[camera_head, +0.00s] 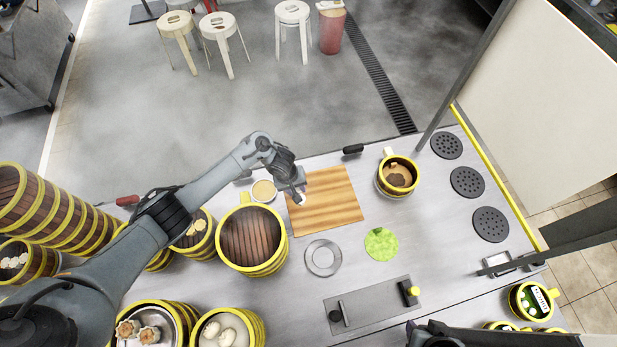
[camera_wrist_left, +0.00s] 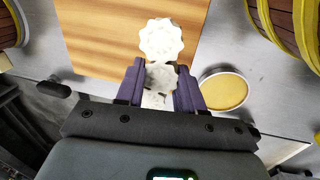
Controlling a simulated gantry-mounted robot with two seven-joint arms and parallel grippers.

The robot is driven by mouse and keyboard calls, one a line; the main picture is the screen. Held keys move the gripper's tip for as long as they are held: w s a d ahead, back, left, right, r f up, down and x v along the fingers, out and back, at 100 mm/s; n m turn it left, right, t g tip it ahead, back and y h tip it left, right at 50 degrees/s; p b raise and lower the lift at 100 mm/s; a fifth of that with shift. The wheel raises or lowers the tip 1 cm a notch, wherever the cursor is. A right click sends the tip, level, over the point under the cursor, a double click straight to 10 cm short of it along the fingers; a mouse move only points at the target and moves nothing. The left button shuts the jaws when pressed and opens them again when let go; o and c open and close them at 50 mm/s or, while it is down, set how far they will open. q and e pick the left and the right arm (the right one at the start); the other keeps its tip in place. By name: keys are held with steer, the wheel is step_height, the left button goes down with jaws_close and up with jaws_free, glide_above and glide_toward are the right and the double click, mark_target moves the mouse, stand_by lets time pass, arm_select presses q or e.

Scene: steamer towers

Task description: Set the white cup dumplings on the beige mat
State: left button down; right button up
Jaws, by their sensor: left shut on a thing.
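My left gripper (camera_wrist_left: 160,95) is shut on a white cup dumpling (camera_wrist_left: 162,77) with a ruffled edge. It hangs over the left edge area of the beige wood-grained mat (camera_head: 335,205). A second white scalloped dumpling (camera_wrist_left: 161,40) shows just beyond the held one, over the mat in the left wrist view; whether the two touch is unclear. In the head view, the left gripper (camera_head: 300,195) hides most of this spot, with only a little white showing at its tips. My right gripper's jaws do not show.
A round yellowish dish (camera_head: 263,191) stands left of the mat, beside a large lidded steamer (camera_head: 252,240). Open steamers with other dumplings (camera_head: 128,329) and buns (camera_head: 211,331) fill the lower left. A clear plate (camera_head: 323,258), green disc (camera_head: 381,244) and mug-like pot (camera_head: 398,176) surround the mat.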

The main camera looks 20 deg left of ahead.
arm_select(q)
steer(key=shift+s+a+f+n, duration=0.2)
steer(key=shift+s+a+f, duration=0.1)
steer(key=shift+s, duration=0.25)
steer(key=shift+s+a+f+n, duration=0.2)
steer(key=shift+s+a+f, duration=0.1)
steer(key=shift+s, duration=0.2)
step_height(320, 180, down, 4)
steer(key=shift+f+b, duration=0.25)
steer(key=shift+b, duration=0.7)
steer(key=shift+f+b, duration=0.45)
steer(key=shift+f, duration=0.25)
